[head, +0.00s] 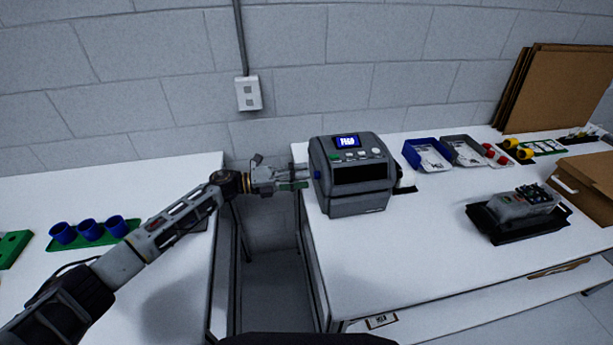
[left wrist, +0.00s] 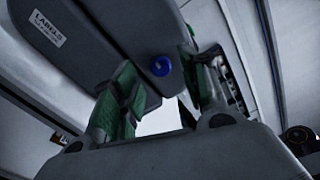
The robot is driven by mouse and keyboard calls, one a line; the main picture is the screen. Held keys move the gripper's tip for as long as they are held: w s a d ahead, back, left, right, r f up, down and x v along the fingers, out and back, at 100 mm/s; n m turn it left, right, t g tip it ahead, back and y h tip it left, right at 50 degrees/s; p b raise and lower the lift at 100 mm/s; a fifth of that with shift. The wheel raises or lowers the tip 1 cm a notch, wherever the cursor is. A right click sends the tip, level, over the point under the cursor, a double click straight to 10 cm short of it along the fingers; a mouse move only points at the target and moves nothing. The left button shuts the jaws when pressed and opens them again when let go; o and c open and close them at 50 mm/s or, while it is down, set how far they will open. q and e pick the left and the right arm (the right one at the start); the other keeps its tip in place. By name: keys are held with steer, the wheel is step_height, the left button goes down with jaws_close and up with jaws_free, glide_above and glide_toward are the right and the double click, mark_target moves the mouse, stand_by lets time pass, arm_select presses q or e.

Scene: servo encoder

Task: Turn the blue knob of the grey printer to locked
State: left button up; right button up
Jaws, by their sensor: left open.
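The grey printer (head: 350,174) stands at the left edge of the right-hand table. Its lit screen reads a short word that looks like "HOLD". The blue knob (left wrist: 162,66) shows on the printer's side in the left wrist view, between and beyond my fingertips. In the head view a small bit of blue (head: 317,174) shows on the printer's left side. My left gripper (head: 304,178) is beside that side, and its green-padded fingers (left wrist: 165,92) are open and apart, with nothing between them. I cannot tell the knob's turn position. My right gripper is not in view.
A gap separates the left table (head: 180,262) from the right table (head: 420,270). Blue cups (head: 90,229) stand on a green mat at left. A blue tray (head: 427,155), a grey tray (head: 462,151) and a device on a black base (head: 518,212) stand right of the printer.

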arm_select(q)
steer(key=s+a, duration=0.2)
steer(key=a, duration=0.7)
steer(key=shift+w, duration=0.1)
steer(key=shift+f, duration=0.1)
stand_by(0.4)
